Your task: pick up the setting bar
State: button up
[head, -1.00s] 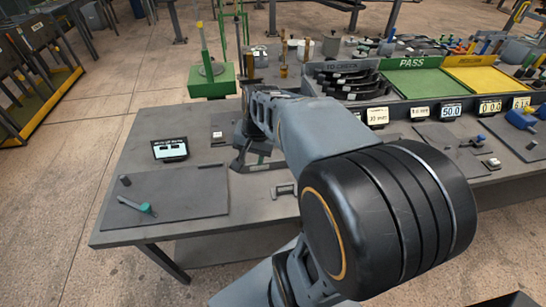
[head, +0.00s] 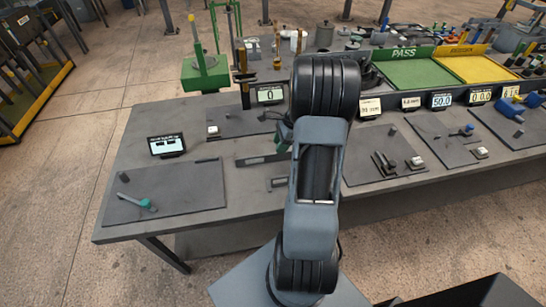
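A long, flat dark grey bar (head: 258,160) lies on the bench just left of my arm; it may be the setting bar, but I cannot be sure. Its right end runs toward my arm. My arm stands upright in front of the bench and covers much of the middle. A small part of what looks like my gripper (head: 284,136) shows at the arm's left edge, close to the bar's right end. Its fingers are hidden, so I cannot see whether they are open or whether they touch anything.
The grey bench (head: 215,225) holds a dark mat (head: 165,208) with a teal-handled tool (head: 146,204), a small display (head: 167,145), and another display reading 0 (head: 270,95). A green PASS tray (head: 410,75) and yellow tray (head: 470,68) stand at the back right.

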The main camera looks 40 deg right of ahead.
aim_at(273, 154)
jog(key=shift+p+x, duration=0.5)
jog(key=shift+x, duration=2.7)
jog(key=shift+w+d, duration=0.1)
jog(key=shift+c, duration=0.4)
grip_shut()
jog(key=shift+r, duration=0.1)
